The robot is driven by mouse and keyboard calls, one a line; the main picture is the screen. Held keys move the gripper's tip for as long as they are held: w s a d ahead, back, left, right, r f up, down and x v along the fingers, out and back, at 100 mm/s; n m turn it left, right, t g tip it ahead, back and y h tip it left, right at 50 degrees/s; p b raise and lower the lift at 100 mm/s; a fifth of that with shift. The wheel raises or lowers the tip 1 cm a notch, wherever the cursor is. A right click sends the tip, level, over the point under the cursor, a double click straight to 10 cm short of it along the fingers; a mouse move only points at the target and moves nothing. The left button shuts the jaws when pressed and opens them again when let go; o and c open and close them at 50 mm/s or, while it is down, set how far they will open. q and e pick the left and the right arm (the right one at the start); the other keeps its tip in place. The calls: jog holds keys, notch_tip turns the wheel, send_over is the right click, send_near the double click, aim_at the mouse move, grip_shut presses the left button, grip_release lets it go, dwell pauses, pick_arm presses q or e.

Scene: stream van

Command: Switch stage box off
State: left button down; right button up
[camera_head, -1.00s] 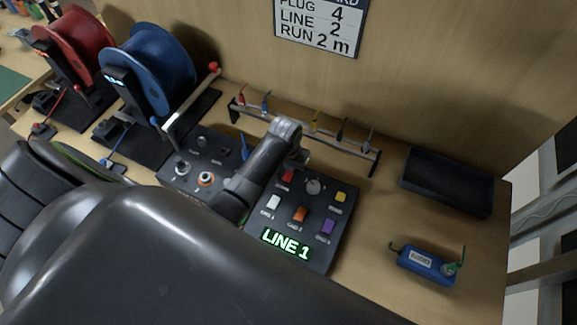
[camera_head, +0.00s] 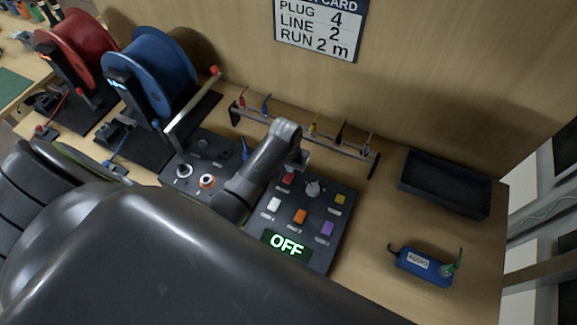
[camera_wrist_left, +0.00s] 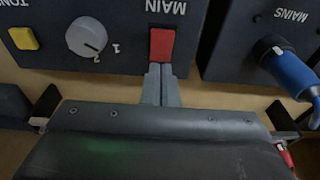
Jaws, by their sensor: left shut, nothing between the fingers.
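The stage box (camera_head: 318,222) is a dark panel on the table with coloured buttons, a round knob (camera_head: 313,188) and a display (camera_head: 287,244) that reads OFF in green. Its red MAIN switch (camera_wrist_left: 162,44) is large in the left wrist view; it also shows in the head view (camera_head: 289,179). My left gripper (camera_wrist_left: 160,68) is shut and empty, its fingertips at the lower edge of the red switch in that view. Whether they touch it I cannot tell. In the head view my left arm covers part of the panel's left side. My right gripper is not in view.
Left of the stage box is another control panel (camera_head: 192,167). Blue (camera_head: 165,68) and red (camera_head: 82,45) cable reels stand further left. A rack with coloured plugs (camera_head: 335,150) lies behind. A dark tray (camera_head: 445,183) and a blue box (camera_head: 425,266) are at right.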

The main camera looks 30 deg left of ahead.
aim_at(290, 175)
pick_arm(q)
jog(key=shift+r, duration=0.45)
notch_tip(290, 175, up, 4)
jog(key=shift+r, duration=0.1)
dwell(0.5)
